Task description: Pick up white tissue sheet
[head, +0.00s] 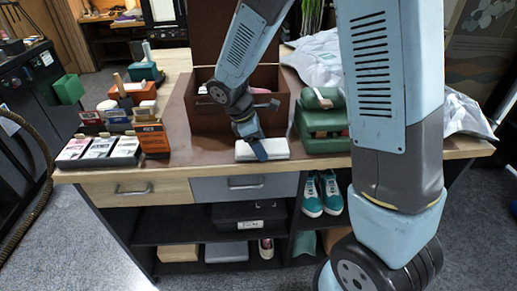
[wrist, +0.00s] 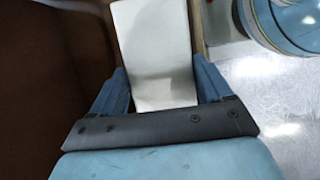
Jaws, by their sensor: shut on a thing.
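The white tissue sheet (head: 275,149) lies near the front edge of the table, in front of the brown wooden box. In the wrist view the white tissue sheet (wrist: 152,45) runs away from me between the fingers. My gripper (head: 258,150) is at the tissue, pointing down. In the wrist view my gripper (wrist: 160,92) has one blue finger on each side of the tissue and is shut on it. I cannot tell whether the tissue is clear of the table.
The brown box (head: 212,120) stands open just behind. Green cases (head: 322,120) are close on the right. Small boxes (head: 100,148) and an orange box (head: 152,139) stand on the left. Teal sneakers (head: 321,193) are on the shelf below.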

